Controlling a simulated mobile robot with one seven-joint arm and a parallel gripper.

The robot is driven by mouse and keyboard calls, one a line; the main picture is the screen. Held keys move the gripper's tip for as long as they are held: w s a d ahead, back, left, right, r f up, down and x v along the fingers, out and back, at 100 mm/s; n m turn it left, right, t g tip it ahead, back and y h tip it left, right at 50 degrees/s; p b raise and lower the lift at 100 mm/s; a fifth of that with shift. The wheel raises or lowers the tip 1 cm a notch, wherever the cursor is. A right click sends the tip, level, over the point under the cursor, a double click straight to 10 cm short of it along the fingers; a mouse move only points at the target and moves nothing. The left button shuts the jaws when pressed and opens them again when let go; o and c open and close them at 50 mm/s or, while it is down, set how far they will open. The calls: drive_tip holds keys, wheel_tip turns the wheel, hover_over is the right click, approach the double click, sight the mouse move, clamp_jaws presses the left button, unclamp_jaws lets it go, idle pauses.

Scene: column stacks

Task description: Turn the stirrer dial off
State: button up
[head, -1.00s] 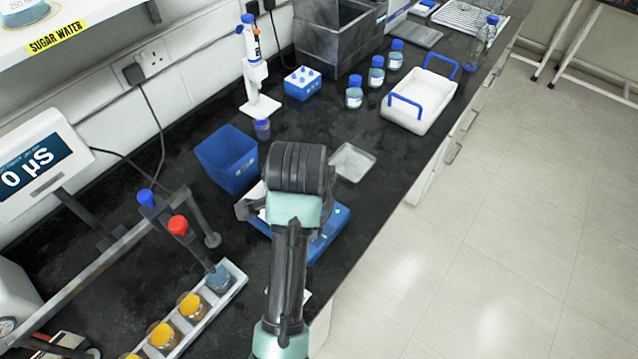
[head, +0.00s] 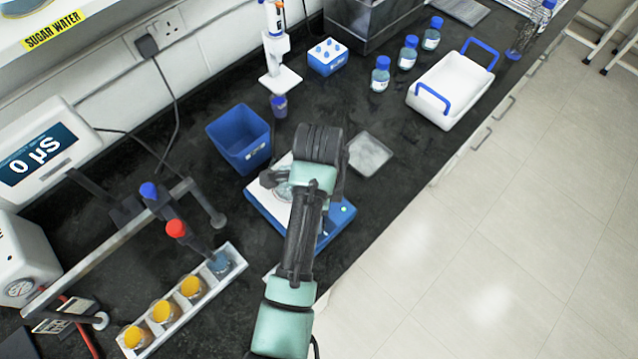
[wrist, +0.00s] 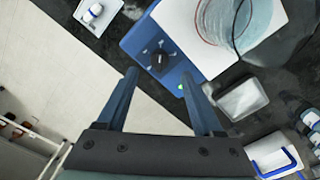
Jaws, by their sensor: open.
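The stirrer (head: 338,222) is a blue box with a white top plate, on the dark bench below my arm in the head view. In the wrist view its blue front (wrist: 137,42) carries a black dial (wrist: 159,62) with small marks around it and a lit green light (wrist: 181,93). A clear glass vessel (wrist: 222,22) stands on the white plate. My gripper (wrist: 160,74) is open and empty, its two fingers apart, with the dial showing between their tips. I cannot tell how far above the dial they are. In the head view my arm hides the dial and fingertips.
A blue bin (head: 240,138) stands behind the stirrer. A shallow clear dish (head: 370,154) lies to its right. A rack with orange-topped jars (head: 182,300) and a stand with red and blue knobs are at left. A white tray (head: 452,92) and blue-capped bottles stand at back right.

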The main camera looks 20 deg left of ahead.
drive_tip(key=f, duration=0.3)
drive_tip(key=shift+s+f, duration=0.25)
drive_tip(key=shift+f, duration=0.15)
drive_tip(key=shift+w+f, duration=0.2)
drive_tip(key=shift+f, duration=0.5)
drive_tip(key=shift+s, duration=0.1)
clamp_jaws()
